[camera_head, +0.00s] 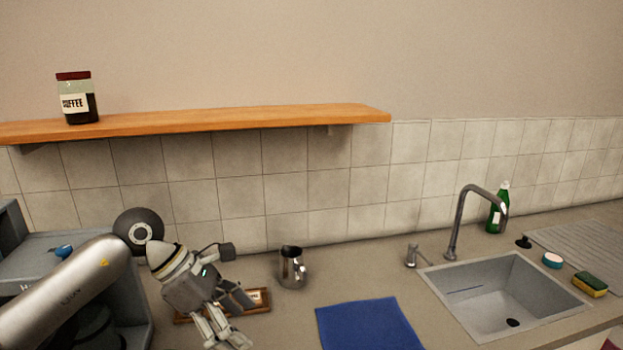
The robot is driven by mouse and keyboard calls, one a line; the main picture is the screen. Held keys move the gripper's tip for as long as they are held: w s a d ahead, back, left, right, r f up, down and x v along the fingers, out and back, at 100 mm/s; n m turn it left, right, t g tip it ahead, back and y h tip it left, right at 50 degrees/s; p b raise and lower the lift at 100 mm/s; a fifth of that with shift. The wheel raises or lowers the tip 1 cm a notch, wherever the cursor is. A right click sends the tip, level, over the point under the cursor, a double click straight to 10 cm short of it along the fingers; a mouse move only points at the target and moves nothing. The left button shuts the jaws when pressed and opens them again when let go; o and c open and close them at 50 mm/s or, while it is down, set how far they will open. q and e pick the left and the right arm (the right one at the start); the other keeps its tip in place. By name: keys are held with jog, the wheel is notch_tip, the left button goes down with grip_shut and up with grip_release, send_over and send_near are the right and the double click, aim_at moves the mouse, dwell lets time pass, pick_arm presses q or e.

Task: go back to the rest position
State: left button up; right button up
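My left gripper (241,318) reaches in from the left, above the counter, pointing down and to the right. Its fingers are spread apart with nothing seen between them. It partly covers a small wooden tray (262,308) with a label on it. A metal pitcher (292,268) stands upright to the right of the gripper, apart from it. My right gripper is not in view.
A grey machine (40,245) is at left, partly behind my arm. A blue mat (368,325) lies right of the pitcher. The sink (460,285), tap (457,225), green bottle (497,210) and sponge (590,284) are at right. A coffee jar (77,98) stands on the shelf (220,119).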

pick_arm(q)
jog(key=s+d+r+n+t+h, duration=0.3)
jog(key=d+r+n+t+h, duration=0.2)
jog(key=d+r+n+h, duration=0.75)
jog(key=w+a+f+n+t+y, duration=0.4)
jog(key=n+t+y, duration=0.3)
jog(key=n, duration=0.5)
jog(key=w+a+f+n+t+y, duration=0.1)
jog(key=a+f+n+t+y, duration=0.5)
jog(key=n, duration=0.6)
jog(key=s+a+f+n+g+y, duration=0.35)
jog(key=a+f+n+y, duration=0.35)
jog(key=f, duration=0.4)
jog(key=s+a+f+n+g, duration=0.1)
jog(key=s+f+n+g, duration=0.4)
jog(key=s+f, duration=0.55)
jog(key=s+a+f+n+g, duration=0.15)
jog(key=s+f+g, duration=0.55)
jog(key=s, duration=0.7)
notch_tip(320, 180, down, 26)
jog(key=s, duration=0.1)
jog(key=s+a+f+g, duration=0.2)
jog(key=s+a+f, duration=0.1)
jog(key=s+f, duration=1.3)
jog(key=shift+s, duration=0.5)
